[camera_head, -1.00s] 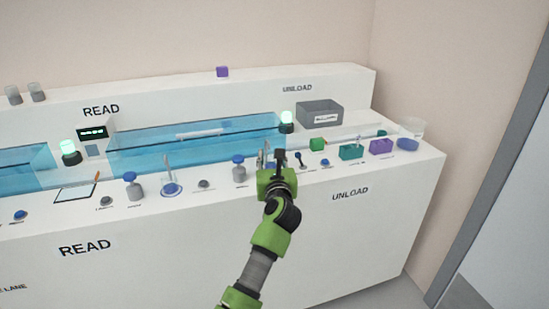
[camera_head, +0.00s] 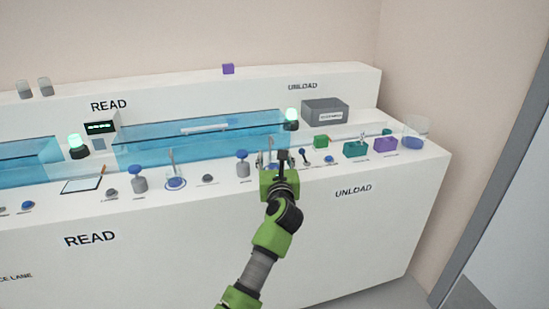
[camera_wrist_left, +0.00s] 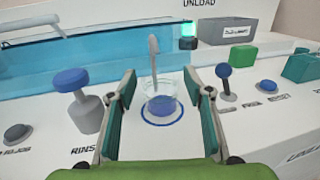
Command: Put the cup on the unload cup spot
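A small clear cup (camera_wrist_left: 161,104) with a blue bottom stands upright inside a blue ring marking (camera_wrist_left: 147,121) on the white bench in the left wrist view. A thin hooked grey piece rises at the cup; I cannot tell whether it is inside or behind. My left gripper (camera_wrist_left: 162,95) is open, one finger on each side of the cup, with gaps visible at both sides. In the head view my left gripper (camera_head: 280,160) is at the bench's front, left of the UNLOAD label, and largely hides this cup. My right gripper is not in view.
A blue-topped dispenser (camera_wrist_left: 80,105) stands close left of the gripper, a blue knob (camera_wrist_left: 224,85) close right. Another clear cup (camera_head: 175,180) stands on a ring further left. Green (camera_head: 357,149) and purple (camera_head: 386,145) boxes and a grey bin (camera_head: 326,112) are to the right.

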